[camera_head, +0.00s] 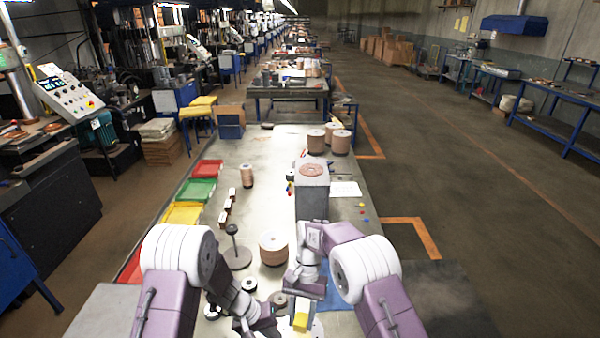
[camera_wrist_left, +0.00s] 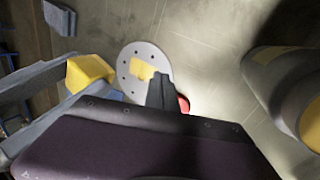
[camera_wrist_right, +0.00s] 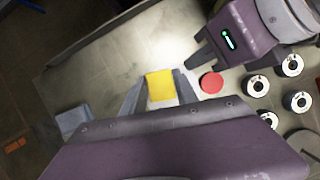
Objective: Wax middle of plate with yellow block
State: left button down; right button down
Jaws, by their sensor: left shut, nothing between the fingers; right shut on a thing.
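My right gripper (camera_head: 301,312) is shut on a yellow block (camera_head: 300,321) at the near edge of the table. The block shows between its fingers in the right wrist view (camera_wrist_right: 161,86) and at the left in the left wrist view (camera_wrist_left: 88,72). The pale round plate (camera_wrist_left: 127,80) has holes around its rim and a yellow patch (camera_wrist_left: 141,69) near its middle. The block appears beside the plate in that view; I cannot tell whether they touch. My left gripper (camera_wrist_left: 167,95) is shut and empty by the plate's edge; its fingers also show in the right wrist view (camera_wrist_right: 203,62).
A red disc (camera_wrist_right: 211,83) lies by my left fingers. Several white rings with dark centres (camera_wrist_right: 292,65) lie nearby. A brown-sided disc stack (camera_head: 273,249) and a spindle stand (camera_head: 236,255) stand beyond. Coloured trays (camera_head: 198,190) line the left edge.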

pick_arm(q)
jog(key=shift+r, duration=0.55)
pick_arm(e)
jog(key=shift+r, duration=0.45)
jog(key=shift+f, duration=0.1)
jog(key=shift+f, duration=0.15)
pick_arm(q)
jog(key=v, duration=1.2)
jog(key=shift+d, duration=0.1)
